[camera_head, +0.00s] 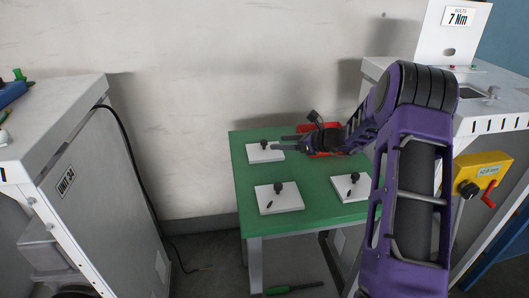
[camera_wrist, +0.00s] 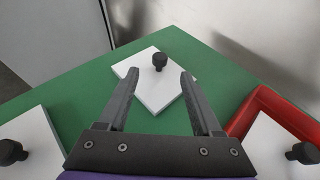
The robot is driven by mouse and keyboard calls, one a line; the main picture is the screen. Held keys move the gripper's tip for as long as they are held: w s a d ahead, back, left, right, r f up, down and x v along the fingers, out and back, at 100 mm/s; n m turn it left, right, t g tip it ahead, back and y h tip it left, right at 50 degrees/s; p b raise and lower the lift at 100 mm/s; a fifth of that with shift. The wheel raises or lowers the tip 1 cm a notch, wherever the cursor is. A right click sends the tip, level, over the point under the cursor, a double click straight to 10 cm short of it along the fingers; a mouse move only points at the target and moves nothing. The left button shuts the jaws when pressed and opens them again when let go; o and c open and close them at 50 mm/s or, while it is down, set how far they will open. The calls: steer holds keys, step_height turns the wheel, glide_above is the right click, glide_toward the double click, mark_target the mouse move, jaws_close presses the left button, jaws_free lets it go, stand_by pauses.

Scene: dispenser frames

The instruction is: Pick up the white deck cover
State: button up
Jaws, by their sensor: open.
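Several white deck covers with black knobs lie on the green table. One is the back-left cover (camera_head: 264,154), which is the middle one in the wrist view (camera_wrist: 150,92). My gripper (camera_head: 268,142) is over or just short of this cover. In the wrist view its two fingers are apart and empty, with the black knob (camera_wrist: 160,62) seen between and slightly beyond the tips. Whether the fingers are at knob height I cannot tell. A front-left cover (camera_head: 280,203) and a right cover (camera_head: 343,187), partly behind my arm, lie nearer.
A red tray (camera_wrist: 240,124) at the table's back holds another white piece with a black knob (camera_wrist: 305,153). A grey cabinet (camera_head: 70,135) stands left and a machine with a yellow box (camera_head: 483,168) right. Bare green tabletop (camera_head: 245,182) lies between covers.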

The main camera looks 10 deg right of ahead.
mark_target(268, 150)
steer(key=x, duration=0.6)
steer(key=shift+w+a, duration=0.2)
jaws_close()
